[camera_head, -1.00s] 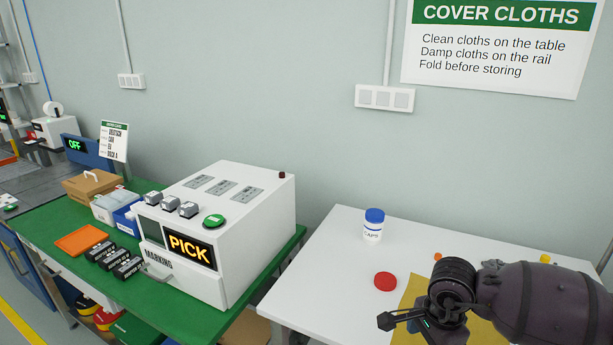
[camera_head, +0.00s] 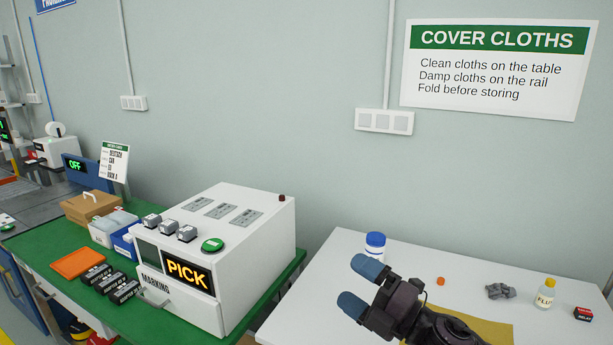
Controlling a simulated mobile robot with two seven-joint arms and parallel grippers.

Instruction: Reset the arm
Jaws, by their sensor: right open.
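My right gripper (camera_head: 362,283) is over the white table (camera_head: 321,277) at the lower right. Its two blue-grey fingertips point up and left, apart, with nothing between them. It is in front of the lower part of a white jar with a blue lid (camera_head: 375,240). My right arm comes in from the bottom edge and covers part of a yellow cloth (camera_head: 490,331). My left gripper does not show.
A white marking machine (camera_head: 255,237) with a PICK display stands on the green table (camera_head: 38,243) to the left. An orange cap (camera_head: 441,281), grey crumpled thing (camera_head: 500,291), flux bottle (camera_head: 545,293) and small red-black box (camera_head: 583,314) are on the white table.

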